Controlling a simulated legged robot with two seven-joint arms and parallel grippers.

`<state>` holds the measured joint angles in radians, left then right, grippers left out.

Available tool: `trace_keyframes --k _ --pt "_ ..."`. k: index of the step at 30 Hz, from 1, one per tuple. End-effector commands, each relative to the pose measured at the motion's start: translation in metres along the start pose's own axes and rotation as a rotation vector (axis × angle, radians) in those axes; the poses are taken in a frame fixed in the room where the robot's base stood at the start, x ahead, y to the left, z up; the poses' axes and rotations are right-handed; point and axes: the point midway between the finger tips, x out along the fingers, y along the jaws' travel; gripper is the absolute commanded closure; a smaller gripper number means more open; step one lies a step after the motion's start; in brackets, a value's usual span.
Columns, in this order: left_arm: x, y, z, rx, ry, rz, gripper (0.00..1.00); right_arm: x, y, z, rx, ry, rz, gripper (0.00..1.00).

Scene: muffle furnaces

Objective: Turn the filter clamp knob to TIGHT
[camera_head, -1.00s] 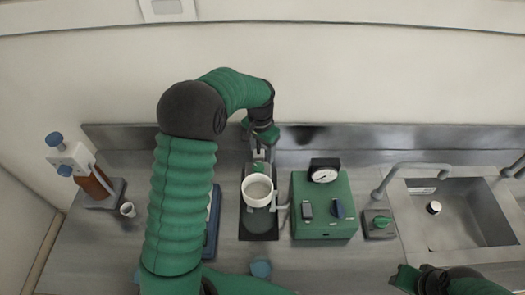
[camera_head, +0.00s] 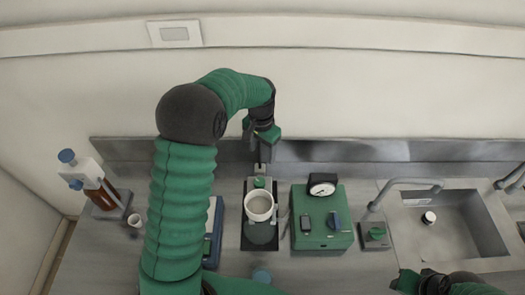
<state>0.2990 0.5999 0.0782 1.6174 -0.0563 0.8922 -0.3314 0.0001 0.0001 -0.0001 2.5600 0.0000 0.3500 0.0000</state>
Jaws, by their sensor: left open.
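A white round filter funnel (camera_head: 259,208) sits in a clamp stand on a dark base (camera_head: 259,241). A small green clamp knob (camera_head: 259,183) is just behind the funnel; its TIGHT marking is too small to read. My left gripper (camera_head: 264,160) reaches over from the left and points down behind the knob, apart from it in the picture. It is open and holds nothing. My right gripper (camera_head: 405,280) is at the bottom right edge, far from the knob; its jaws are not clear.
A green pump box (camera_head: 322,238) with a gauge (camera_head: 322,188) stands right of the funnel. A small green-knobbed box (camera_head: 375,236), a tap and a sink (camera_head: 455,225) are further right. A brown bottle dispenser (camera_head: 103,196) and small cup (camera_head: 135,220) are at left. The steel backsplash (camera_head: 340,150) is behind.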

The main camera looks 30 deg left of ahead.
Motion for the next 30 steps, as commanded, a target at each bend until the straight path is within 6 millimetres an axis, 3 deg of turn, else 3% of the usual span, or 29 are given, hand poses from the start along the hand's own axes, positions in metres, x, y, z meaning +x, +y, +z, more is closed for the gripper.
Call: trace_keyframes --k 15,30 --pt "-0.048 0.0 -0.002 0.0 0.002 -0.001 0.39 -0.038 0.0 -0.009 0.0 0.0 0.0 0.64" --pt "-0.049 -0.001 -0.002 0.0 0.001 0.0 0.39 -0.041 0.0 -0.01 0.0 0.0 0.0 0.64"
